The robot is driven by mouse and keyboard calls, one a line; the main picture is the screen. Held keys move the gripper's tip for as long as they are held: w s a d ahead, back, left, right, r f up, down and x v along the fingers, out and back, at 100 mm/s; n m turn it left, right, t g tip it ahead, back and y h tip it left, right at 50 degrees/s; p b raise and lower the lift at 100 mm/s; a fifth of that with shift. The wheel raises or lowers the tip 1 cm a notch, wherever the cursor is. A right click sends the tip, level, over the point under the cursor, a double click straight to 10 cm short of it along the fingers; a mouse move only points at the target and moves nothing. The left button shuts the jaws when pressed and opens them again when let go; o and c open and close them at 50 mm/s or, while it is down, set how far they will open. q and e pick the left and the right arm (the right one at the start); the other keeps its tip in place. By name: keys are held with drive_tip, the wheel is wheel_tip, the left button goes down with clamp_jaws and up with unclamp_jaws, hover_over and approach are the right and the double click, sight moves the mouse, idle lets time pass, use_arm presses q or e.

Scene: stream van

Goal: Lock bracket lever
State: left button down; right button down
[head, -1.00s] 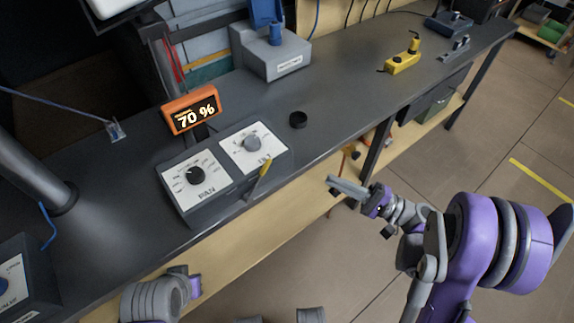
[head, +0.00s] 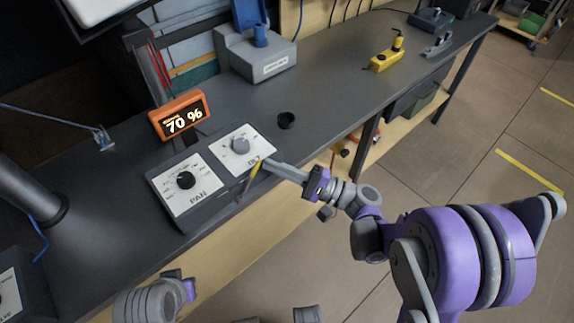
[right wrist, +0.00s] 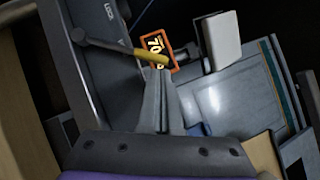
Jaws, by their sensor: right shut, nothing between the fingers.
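The bracket lever (head: 252,173) has a yellow grip and hangs on the front face of the dark PAN control box (head: 206,212), tilted. In the right wrist view its grey arm and yellow grip (right wrist: 140,50) run from a pivot near a LOCK label (right wrist: 109,11). My right gripper (head: 267,164) is shut and empty, its fingertips right at the upper end of the yellow grip. In the right wrist view the fingertips (right wrist: 160,76) overlap the grip's end; whether they touch cannot be told. My left gripper's fingers are not in view, only part of the left arm.
An orange display (head: 181,116) reads 70 % behind the box. A grey device with a blue top (head: 257,60) and a yellow device (head: 386,58) stand farther back.

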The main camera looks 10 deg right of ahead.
sight(254, 168)
drive_tip(key=shift+a+r, duration=0.1)
drive_tip(key=shift+r, duration=0.05)
idle(0.3)
drive_tip(key=shift+s+a+r+n+p, duration=0.1)
drive_tip(key=shift+a+r+n+p, duration=0.1)
drive_tip(key=shift+n+p, duration=0.25)
drive_tip(key=shift+r, duration=0.1)
drive_tip(key=s+a+r+n+h+p, duration=0.1)
drive_tip(key=p, duration=0.1)
drive_tip(key=a+r+n+g+p, duration=0.1)
drive_tip(key=a+n+p, duration=0.1)
drive_tip(key=s+a+r+n+g+h+p, duration=0.1)
drive_tip(key=n+p, duration=0.1)
drive_tip(key=shift+s+a+r+h+p, duration=0.15)
drive_tip(key=shift+s+r+h+p, duration=0.15)
drive_tip(key=shift+r, duration=0.1)
drive_tip(key=shift+s+a+f+n+g+h+p, duration=0.15)
drive_tip(key=shift+s+a+n+h+p, duration=0.65)
drive_tip(key=shift+a, duration=0.5)
drive_tip(key=shift+s+a+f+n+g+h+p, duration=0.1)
drive_tip(key=shift+s+a+n+h+p, duration=0.7)
drive_tip(key=shift+a, duration=0.5)
drive_tip(key=shift+s+a+f+n+g+h+p, duration=0.15)
drive_tip(key=shift+s+a+n+h+p, duration=0.4)
drive_tip(key=shift+a+n, duration=0.6)
drive_tip(key=shift+s+a, duration=0.15)
